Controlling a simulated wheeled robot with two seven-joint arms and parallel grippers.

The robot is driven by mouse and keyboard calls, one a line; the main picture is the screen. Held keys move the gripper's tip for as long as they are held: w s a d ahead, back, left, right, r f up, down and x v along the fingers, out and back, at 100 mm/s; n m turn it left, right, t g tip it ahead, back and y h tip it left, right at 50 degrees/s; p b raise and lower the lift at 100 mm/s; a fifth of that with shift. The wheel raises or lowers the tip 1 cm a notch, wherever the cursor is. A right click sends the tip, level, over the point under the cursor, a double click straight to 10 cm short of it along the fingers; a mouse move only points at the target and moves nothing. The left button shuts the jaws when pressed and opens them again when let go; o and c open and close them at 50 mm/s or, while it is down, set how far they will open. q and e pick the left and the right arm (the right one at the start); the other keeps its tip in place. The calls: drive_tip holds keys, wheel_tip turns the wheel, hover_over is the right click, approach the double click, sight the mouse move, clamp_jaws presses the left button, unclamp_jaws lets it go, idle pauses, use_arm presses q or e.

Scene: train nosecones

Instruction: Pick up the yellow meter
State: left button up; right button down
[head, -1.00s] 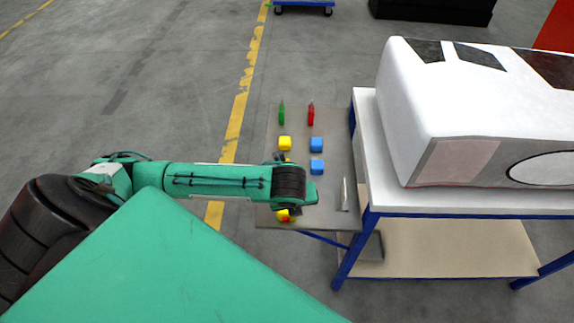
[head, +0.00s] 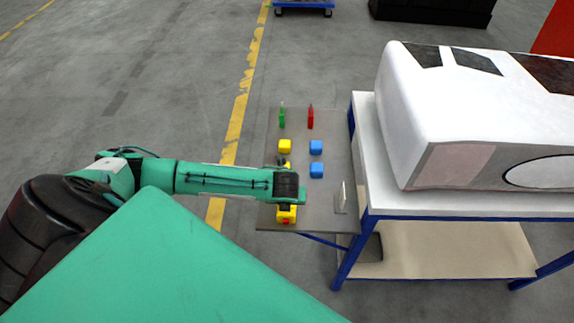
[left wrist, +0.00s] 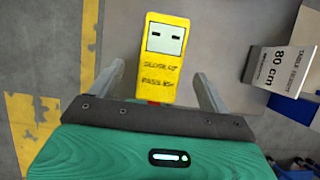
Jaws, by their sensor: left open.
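The yellow meter (head: 286,217) is at the near edge of the small grey table in the head view, partly hidden by my left wrist. In the left wrist view the yellow meter (left wrist: 165,60) shows a pale display and dark lettering. My left gripper (left wrist: 160,72) is open, with one finger on each side of the meter and a visible gap to both. The lower end of the meter is hidden behind the gripper body. My right gripper is not in view.
The grey table (head: 268,215) also holds yellow and blue blocks (head: 316,147), a green item (head: 282,118) and a red item (head: 310,118). A "TABLE HEIGHT 80 cm" sign (left wrist: 278,68) stands right of the gripper. A white nosecone (head: 440,110) rests on a blue-framed table at right.

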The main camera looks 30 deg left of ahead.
use_arm(q)
drive_tip(key=shift+w+f, duration=0.15)
drive_tip(key=shift+f, duration=0.15)
drive_tip(key=p+x, duration=0.1)
drive_tip(key=x, duration=0.2)
drive_tip(key=shift+p, duration=0.35)
drive_tip(key=shift+w+a+f, duration=0.1)
drive_tip(key=shift+f, duration=0.5)
drive_tip(key=shift+c, duration=0.4)
drive_tip(key=c, duration=1.1)
drive_tip(key=shift+c, duration=0.7)
drive_tip(key=shift+r, duration=0.15)
